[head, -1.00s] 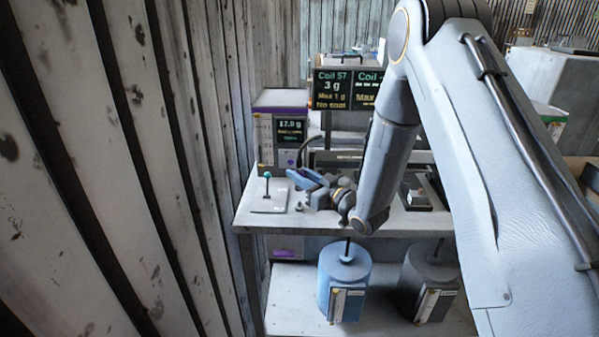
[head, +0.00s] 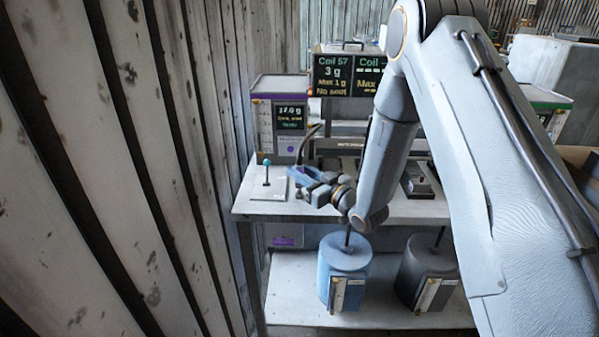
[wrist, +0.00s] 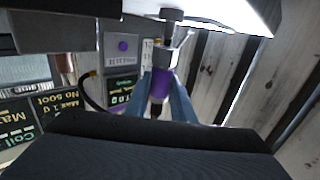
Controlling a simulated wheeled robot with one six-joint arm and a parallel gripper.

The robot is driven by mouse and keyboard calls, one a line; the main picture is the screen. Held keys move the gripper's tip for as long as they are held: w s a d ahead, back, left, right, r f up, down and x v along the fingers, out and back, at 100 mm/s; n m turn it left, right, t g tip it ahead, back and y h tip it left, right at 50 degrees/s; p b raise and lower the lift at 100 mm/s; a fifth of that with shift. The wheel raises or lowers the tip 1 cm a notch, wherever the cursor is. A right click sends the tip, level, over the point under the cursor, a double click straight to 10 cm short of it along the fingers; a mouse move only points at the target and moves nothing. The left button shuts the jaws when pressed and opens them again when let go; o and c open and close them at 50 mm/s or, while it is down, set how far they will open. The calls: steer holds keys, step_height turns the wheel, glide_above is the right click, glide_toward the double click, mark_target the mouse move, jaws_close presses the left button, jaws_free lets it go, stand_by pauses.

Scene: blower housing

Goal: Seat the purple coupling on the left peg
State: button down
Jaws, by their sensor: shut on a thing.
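The coupling is too small to make out in the head view. On the lower shelf a blue cylinder (head: 343,262) has a dark upright peg (head: 347,238) on top. A dark grey cylinder with a similar peg stands to its right. I cannot tell which upright the left peg is.
A purple-topped instrument (head: 280,118) and dark coil displays (head: 348,75) stand behind. A plank wall (head: 120,170) closes the left side.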

steer(key=shift+f+b, duration=0.95)
steer(key=shift+f, duration=0.45)
steer(key=c, duration=1.4)
jaws_free()
steer(key=shift+c, duration=0.2)
steer(key=b+v, duration=0.2)
steer(key=v, duration=0.5)
steer(key=shift+s+d, duration=0.25)
steer(key=shift+d, duration=0.05)
